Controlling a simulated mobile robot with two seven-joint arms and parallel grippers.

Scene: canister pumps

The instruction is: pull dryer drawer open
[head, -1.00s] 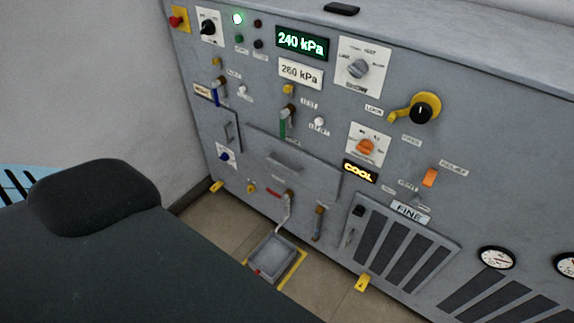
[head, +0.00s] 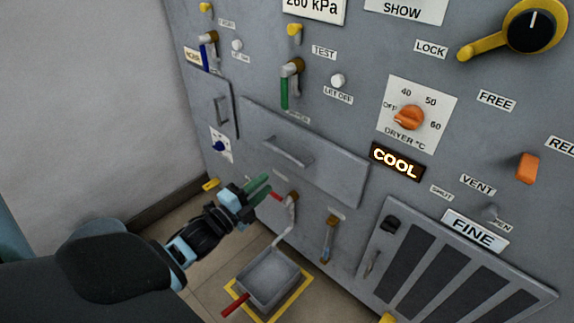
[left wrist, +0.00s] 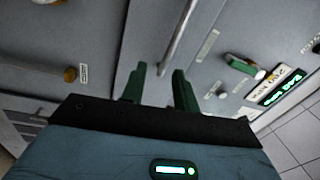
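The dryer drawer (head: 337,176) is a wide grey front on the machine panel, with a grey bar handle (head: 287,152). It looks shut, flush with the panel. My left gripper (head: 262,188) is below and to the left of the handle, with green fingers pointing toward the panel. In the left wrist view the fingers (left wrist: 157,84) are apart with nothing between them, and the bar handle (left wrist: 180,38) lies ahead of them, not touched. The orange dryer knob (head: 409,118) is right of the drawer. My right gripper is not in view.
A red-handled tap (head: 290,203) sits just below the drawer near my left gripper, over a grey tray (head: 268,278) on the floor. A small cabinet door (head: 213,104) is left of the drawer. A FINE vented panel (head: 450,262) is at the lower right.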

